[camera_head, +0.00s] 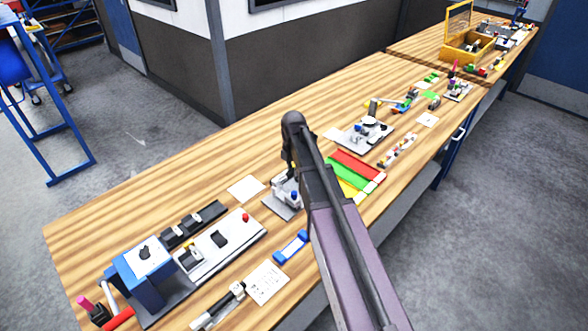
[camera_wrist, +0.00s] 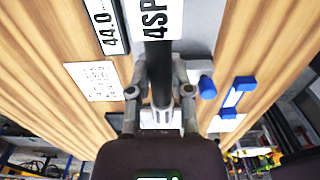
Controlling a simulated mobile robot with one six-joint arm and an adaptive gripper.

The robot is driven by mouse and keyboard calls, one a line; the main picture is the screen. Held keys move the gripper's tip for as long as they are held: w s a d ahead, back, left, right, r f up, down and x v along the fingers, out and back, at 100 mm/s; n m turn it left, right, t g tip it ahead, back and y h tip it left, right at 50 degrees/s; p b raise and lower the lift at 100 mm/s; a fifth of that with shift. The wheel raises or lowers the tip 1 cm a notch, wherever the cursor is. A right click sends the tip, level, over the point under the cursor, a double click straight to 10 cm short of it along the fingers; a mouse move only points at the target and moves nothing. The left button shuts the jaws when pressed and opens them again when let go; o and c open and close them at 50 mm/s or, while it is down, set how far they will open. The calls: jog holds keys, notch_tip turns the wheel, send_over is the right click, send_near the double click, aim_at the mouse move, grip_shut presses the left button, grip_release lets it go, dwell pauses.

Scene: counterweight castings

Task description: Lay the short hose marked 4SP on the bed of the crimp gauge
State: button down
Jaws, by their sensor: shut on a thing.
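My gripper (camera_wrist: 161,98) is shut on a short black hose (camera_wrist: 158,72) in the wrist view. A white tag reading 4SP (camera_wrist: 155,18) shows at the hose's far end. Beneath is a device with a grey base plate (camera_wrist: 202,30) and a blue knob (camera_wrist: 207,88); it looks like the crimp gauge. A black-edged plate reading 44.0 (camera_wrist: 103,24) shows left of the hose. In the head view the device (camera_head: 283,205) is partly hidden by my arm, and the hose cannot be made out. I cannot tell whether the hose touches the bed.
Red, green and yellow strips (camera_head: 350,172) lie to the right. A blue machine (camera_head: 147,270) stands at the near left. Bare wood lies behind the device.

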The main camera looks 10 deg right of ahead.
jog(key=shift+f+b, duration=2.4)
jog(key=shift+f, duration=0.15)
jog(key=shift+f+b, duration=0.65)
jog(key=shift+f, duration=0.05)
dwell(0.3)
jog(key=shift+c, duration=2.3)
grip_release()
jog(key=shift+r, duration=0.1)
jog(key=shift+r+p, duration=3.45)
jog(key=shift+p, duration=0.05)
jog(key=shift+s, duration=0.15)
